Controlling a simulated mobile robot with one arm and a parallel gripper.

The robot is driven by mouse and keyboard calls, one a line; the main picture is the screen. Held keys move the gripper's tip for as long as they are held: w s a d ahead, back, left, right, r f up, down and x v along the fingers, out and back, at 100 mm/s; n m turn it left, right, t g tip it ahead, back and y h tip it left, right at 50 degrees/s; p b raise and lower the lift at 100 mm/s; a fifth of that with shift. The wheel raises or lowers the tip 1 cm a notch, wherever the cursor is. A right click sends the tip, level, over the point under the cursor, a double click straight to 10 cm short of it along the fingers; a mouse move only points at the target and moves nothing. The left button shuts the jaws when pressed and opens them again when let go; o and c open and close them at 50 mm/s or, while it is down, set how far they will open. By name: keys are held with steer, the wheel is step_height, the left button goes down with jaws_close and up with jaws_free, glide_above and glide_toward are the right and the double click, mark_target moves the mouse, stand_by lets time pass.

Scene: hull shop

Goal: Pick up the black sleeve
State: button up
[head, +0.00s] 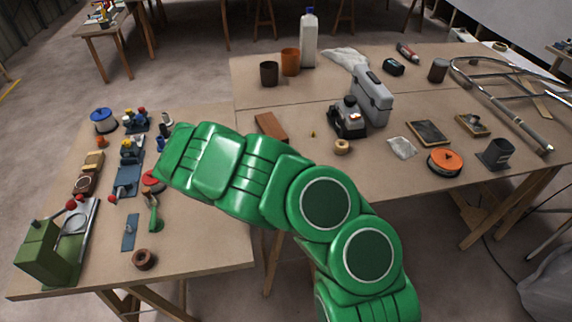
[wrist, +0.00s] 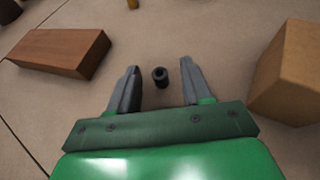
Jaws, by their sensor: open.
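The black sleeve (wrist: 160,77) is a small dark ring-ended cylinder with a hole in its visible end. The gripper is open, with a visible gap on each side of the sleeve. I cannot tell how far the fingertips are above the table. In the head view my green arm crosses the middle, and I cannot make out the sleeve or the fingers there.
In the wrist view a reddish-brown block (wrist: 62,52) lies left of the fingers and a tan box (wrist: 288,75) stands close on the right. In the head view, a grey case (head: 372,98) and an orange reel (head: 445,162) stand on the right-hand table. Small parts crowd the left table.

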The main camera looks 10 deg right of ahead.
steer(key=shift+w+d+f, duration=0.1)
steer(key=shift+d, duration=0.05)
jaws_close()
stand_by(0.4)
